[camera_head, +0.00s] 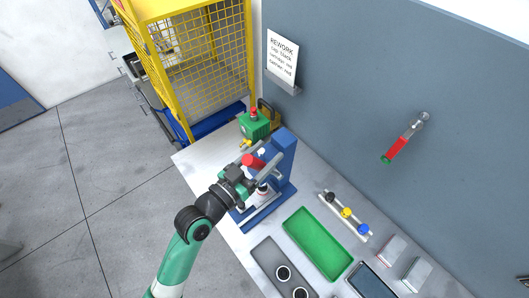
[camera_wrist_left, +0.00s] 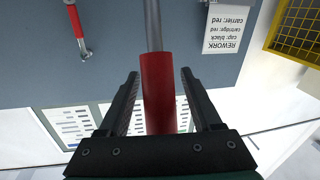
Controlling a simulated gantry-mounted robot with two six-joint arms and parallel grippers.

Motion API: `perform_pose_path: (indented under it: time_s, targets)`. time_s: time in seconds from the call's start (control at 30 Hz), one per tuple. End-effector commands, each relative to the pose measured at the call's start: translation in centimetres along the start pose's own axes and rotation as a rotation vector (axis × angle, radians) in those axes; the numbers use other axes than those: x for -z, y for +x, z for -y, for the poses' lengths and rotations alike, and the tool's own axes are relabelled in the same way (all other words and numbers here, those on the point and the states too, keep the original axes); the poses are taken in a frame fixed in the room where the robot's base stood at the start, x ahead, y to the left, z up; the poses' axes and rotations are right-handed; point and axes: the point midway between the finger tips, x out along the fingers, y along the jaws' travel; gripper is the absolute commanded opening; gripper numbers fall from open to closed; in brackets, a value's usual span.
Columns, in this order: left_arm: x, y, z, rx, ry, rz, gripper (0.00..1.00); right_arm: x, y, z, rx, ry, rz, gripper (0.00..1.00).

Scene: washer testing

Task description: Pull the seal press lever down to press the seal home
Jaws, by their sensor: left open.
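The seal press (camera_head: 284,158) is a blue stand on the white bench in the head view, with a grey lever that ends in a red handle (camera_head: 254,161). My left gripper (camera_head: 247,168) is at the red handle. In the left wrist view the red handle (camera_wrist_left: 157,92) lies between the two open black fingers, with a gap visible on both sides. The grey lever rod (camera_wrist_left: 153,25) runs on beyond the handle. A small white part (camera_head: 263,188) is partly visible under the press, partly hidden by my arm.
A green box with a red button (camera_head: 254,125) stands behind the press. A green tray (camera_head: 317,243), a grey tray (camera_head: 268,252) and a rack with coloured caps (camera_head: 346,213) lie to the right. A yellow mesh cage (camera_head: 225,60) stands behind.

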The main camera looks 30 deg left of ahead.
Motion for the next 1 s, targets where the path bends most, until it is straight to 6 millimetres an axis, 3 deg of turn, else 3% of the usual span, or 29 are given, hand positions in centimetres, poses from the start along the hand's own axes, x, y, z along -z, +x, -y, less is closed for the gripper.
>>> perform_pose_path:
  time_s: [0.13, 0.5, 1.0]
  targets:
    - [-0.01, -0.02, 0.00, 0.000, 0.000, 0.000, 0.66, -0.01, -0.01, 0.00, 0.000, 0.000, 0.000, 0.50]
    - [-0.02, -0.05, 0.01, 0.000, 0.000, 0.000, 0.00, -0.01, -0.01, 0.00, 0.000, 0.000, 0.000, 0.50]
    - [-0.02, -0.06, 0.01, 0.000, 0.000, 0.001, 0.00, 0.00, -0.01, 0.00, 0.000, 0.000, 0.000, 0.50]
